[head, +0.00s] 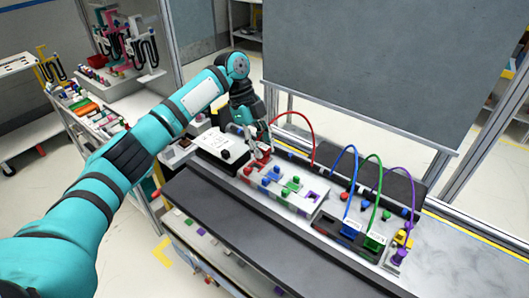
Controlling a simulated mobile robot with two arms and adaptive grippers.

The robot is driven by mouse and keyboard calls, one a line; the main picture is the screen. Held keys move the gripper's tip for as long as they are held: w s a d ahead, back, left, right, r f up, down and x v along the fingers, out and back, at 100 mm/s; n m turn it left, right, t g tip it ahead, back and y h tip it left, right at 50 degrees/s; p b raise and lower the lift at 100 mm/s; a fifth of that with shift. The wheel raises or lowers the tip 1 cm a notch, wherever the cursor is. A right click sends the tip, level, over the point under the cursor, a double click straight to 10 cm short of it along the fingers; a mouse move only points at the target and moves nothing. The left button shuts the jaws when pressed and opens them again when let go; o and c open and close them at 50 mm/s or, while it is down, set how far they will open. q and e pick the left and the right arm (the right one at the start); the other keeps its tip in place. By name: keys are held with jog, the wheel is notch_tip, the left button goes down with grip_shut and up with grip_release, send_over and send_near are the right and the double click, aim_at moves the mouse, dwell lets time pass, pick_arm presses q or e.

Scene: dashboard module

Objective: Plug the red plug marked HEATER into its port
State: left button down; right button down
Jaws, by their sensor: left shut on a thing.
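My left gripper (260,149) is at the back left of the dashboard module (322,212). It is shut on the red plug (262,155), whose red cable (308,124) arches up and down to the right behind the module. The plug is low, close to the red end of the module's row of coloured parts. I cannot tell whether it touches a port, and its HEATER marking is not readable. My right gripper is not in view.
Blue (346,160), green (372,172) and purple (402,180) cables arch over the module's right part. A white box (222,146) stands left of the gripper. The dark front ledge (225,214) is clear. A large grey panel (370,60) hangs behind.

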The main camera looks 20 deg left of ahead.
pick_arm(q)
jog(key=shift+w+a+b, duration=0.25)
jog(key=shift+w+a, duration=0.65)
jog(key=shift+w, duration=0.2)
jog(key=shift+w+a+b, duration=0.2)
jog(key=shift+w+a, duration=0.7)
jog(key=shift+w, duration=0.15)
jog(key=shift+f, duration=0.15)
jog(key=shift+f+b, duration=1.25)
jog(key=shift+f, duration=1.55)
jog(key=shift+r+p, duration=0.1)
jog(key=shift+p, duration=0.3)
jog(key=shift+f+b, duration=0.8)
jog(key=shift+f, duration=0.55)
jog(key=shift+r, duration=0.25)
jog(key=shift+r+p, duration=0.75)
jog(key=shift+r, duration=0.05)
